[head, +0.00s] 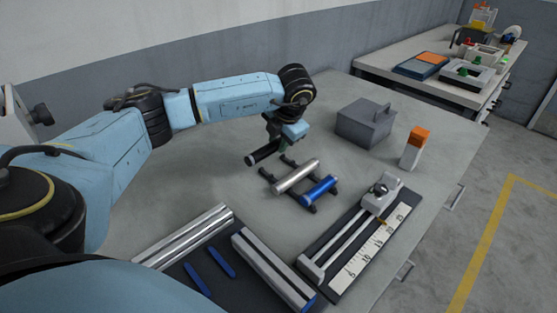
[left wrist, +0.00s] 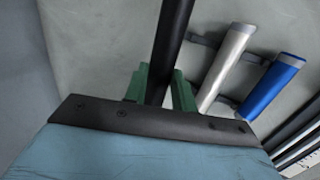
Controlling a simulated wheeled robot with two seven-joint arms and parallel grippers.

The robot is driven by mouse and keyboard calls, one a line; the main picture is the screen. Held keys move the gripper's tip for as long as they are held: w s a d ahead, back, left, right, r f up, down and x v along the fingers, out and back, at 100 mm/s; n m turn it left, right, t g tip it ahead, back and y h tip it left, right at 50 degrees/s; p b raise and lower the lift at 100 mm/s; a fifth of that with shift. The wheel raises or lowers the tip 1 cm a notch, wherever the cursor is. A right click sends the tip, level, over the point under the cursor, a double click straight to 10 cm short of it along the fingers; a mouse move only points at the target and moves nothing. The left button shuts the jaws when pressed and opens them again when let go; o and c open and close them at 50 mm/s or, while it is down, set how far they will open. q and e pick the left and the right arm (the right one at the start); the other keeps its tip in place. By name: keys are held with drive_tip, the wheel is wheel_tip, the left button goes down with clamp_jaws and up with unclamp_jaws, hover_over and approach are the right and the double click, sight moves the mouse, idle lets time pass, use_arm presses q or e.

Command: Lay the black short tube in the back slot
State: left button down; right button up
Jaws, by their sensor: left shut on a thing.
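My left gripper (head: 274,140) is shut on the black short tube (head: 263,154), at the back of the rack. In the left wrist view the green fingers (left wrist: 161,88) clasp the black tube (left wrist: 170,40). A dark rack (head: 266,174) holds a silver tube (head: 296,177) in the middle and a blue tube (head: 319,190) in front. The black tube is beside the silver one, on its far side. I cannot tell whether it touches the rack. The silver tube (left wrist: 228,65) and blue tube (left wrist: 270,85) also show in the left wrist view. My right gripper is not in view.
A grey box (head: 362,124) and an orange-topped white block (head: 412,150) stand at the back right. A measuring fixture with a scale (head: 372,250) lies right of the rack. Silver bars (head: 190,235) and blue sticks (head: 222,262) lie in front. The table left of the rack is clear.

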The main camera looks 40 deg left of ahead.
use_arm(q)
wheel_tip(320, 180, down, 6)
drive_tip(key=shift+r, duration=0.15)
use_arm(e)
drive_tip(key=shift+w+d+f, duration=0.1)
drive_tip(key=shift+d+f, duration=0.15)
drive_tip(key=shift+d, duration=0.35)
use_arm(q)
drive_tip(key=shift+b, duration=0.3)
drive_tip(key=c, duration=1.1)
unclamp_jaws()
drive_tip(key=shift+f, duration=0.25)
drive_tip(key=shift+c, duration=0.2)
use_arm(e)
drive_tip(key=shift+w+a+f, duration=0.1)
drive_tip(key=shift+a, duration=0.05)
